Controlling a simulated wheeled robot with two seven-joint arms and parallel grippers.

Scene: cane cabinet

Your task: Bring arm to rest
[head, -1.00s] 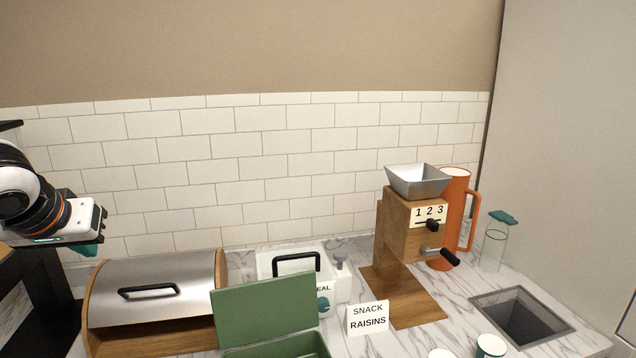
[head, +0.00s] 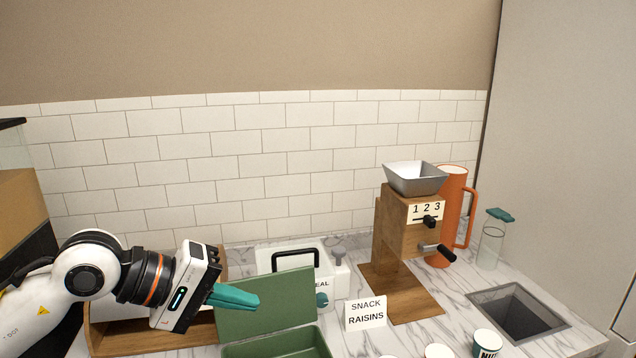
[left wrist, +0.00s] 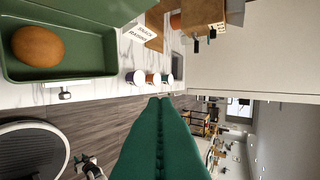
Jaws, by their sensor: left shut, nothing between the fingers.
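My left gripper (head: 236,297) has teal fingers that are closed together with nothing between them. In the head view it hangs in front of the wooden bread box (head: 105,330) and the open lid of the green box (head: 265,305), pointing right. In the left wrist view the shut fingers (left wrist: 158,140) point up the picture, below the row of cups.
The green box (left wrist: 60,68) holds a brown, round bread-like item (left wrist: 38,46). A wooden grinder (head: 405,235), an orange pitcher (head: 449,215), a snack raisins sign (head: 366,313), a glass bottle (head: 490,245), several cups (head: 487,343) and a square sink opening (head: 518,312) stand right.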

